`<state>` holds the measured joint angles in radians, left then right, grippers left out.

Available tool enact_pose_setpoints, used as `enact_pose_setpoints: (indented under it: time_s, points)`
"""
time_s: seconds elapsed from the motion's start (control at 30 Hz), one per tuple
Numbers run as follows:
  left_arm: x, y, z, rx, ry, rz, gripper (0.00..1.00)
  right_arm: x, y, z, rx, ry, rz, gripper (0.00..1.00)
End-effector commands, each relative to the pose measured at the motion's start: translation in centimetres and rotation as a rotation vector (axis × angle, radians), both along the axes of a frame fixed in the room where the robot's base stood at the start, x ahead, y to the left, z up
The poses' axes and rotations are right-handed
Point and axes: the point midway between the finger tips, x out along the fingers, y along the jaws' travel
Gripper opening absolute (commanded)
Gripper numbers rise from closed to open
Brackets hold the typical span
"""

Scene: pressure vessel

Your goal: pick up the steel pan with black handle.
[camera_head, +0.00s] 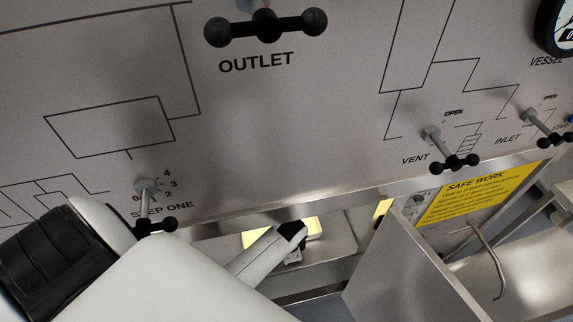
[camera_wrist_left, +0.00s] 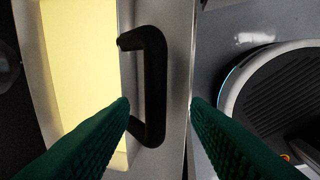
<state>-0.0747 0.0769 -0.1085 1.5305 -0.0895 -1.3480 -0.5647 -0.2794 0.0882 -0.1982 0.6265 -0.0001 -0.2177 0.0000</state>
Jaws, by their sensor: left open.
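The steel pan (camera_wrist_left: 178,50) shows in the left wrist view as a grey metal edge beside a pale yellow area. Its black bracket-shaped handle (camera_wrist_left: 155,75) stands along that edge. My left gripper (camera_wrist_left: 160,103) is open, with one green finger on each side of the handle's lower part. The left finger overlaps the handle's lower end in the picture; I cannot tell whether they touch. In the head view my left arm comes in from the left and hides much of the area below the panel. The handle cannot be made out there. My right gripper is not in view.
A large grey panel (camera_head: 330,130) fills the head view. Black-handled valves stick out of it: OUTLET (camera_head: 265,27), VENT (camera_head: 455,162) and STEP ONE (camera_head: 155,225). A yellow safe work sign (camera_head: 470,195) and a metal plate (camera_head: 400,265) stand at the lower right.

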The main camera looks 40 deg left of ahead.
Motion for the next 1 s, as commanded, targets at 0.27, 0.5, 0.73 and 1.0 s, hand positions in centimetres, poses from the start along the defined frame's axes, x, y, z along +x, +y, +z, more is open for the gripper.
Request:
enact_pose_setpoints:
  time_s: [0.27,0.5,0.73,1.0]
  points:
    - [0.9,0.7,-3.3,-0.001,0.001,0.001,0.43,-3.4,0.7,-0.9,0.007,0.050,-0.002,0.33]
    - [1.5,1.1,-6.0,-0.002,0.000,0.001,0.43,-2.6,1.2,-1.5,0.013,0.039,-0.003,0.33]
    - [1.5,1.2,-6.2,-0.001,-0.002,0.001,0.43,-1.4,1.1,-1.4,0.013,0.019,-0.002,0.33]
    - [1.5,1.2,-6.2,-0.001,-0.002,0.000,0.05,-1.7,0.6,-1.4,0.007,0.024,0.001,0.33]
